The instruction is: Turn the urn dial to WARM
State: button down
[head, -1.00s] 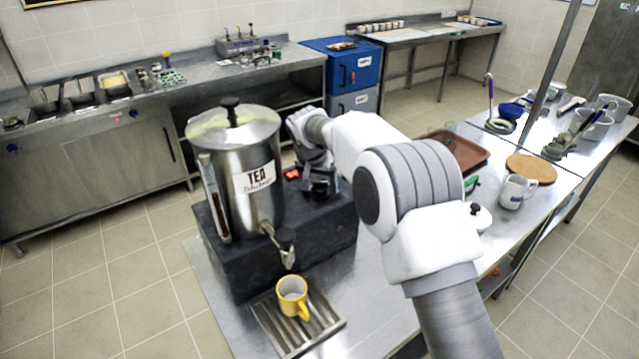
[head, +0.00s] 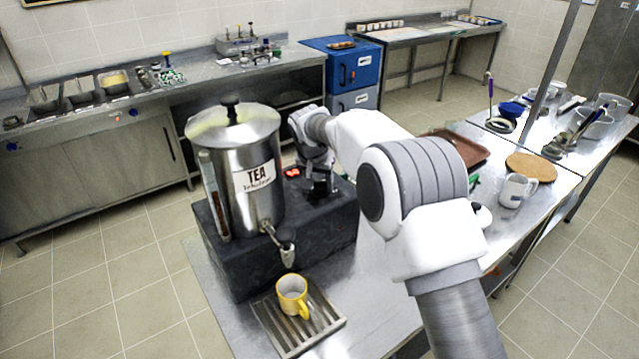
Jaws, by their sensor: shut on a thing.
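The tea urn (head: 262,205) is a steel cylinder with a lid and a "TEA" label, standing on a dark base block (head: 325,225). A small red-lit spot (head: 291,172) shows on the base to the right of the urn. My gripper (head: 322,190) points down at the top of the base, to the right of the red light. It is shut on a small dark thing there, at the place of the urn dial. The dial's face, pointer and any WARM mark are hidden or too small to read.
A yellow mug (head: 292,292) stands on a slatted drip tray (head: 271,322) below the urn's tap (head: 286,252). To the right on the counter are a brown tray (head: 468,150), a white mug (head: 513,191) and a round wooden board (head: 531,167).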

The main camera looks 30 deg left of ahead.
jog(key=n+y, duration=0.1)
jog(key=n, duration=0.1)
jog(key=n+y, duration=0.1)
jog(key=n, duration=0.2)
jog(key=shift+w+d+g+b, duration=0.1)
jog(key=shift+d+g+b, duration=0.05)
jog(key=shift+g+b, duration=0.2)
jog(key=n+g, duration=0.1)
jog(key=n, duration=0.2)
jog(key=n+g+y+p, duration=0.1)
jog(key=n, duration=0.2)
jog(key=shift+w, duration=0.1)
jog(key=shift+p, duration=0.3)
jog(key=shift+d, duration=0.1)
jog(key=shift+c, duration=1.5)
grip_release()
jog(key=b+v, duration=0.1)
jog(key=v, duration=1.6)
jog(key=shift+d+r, duration=0.2)
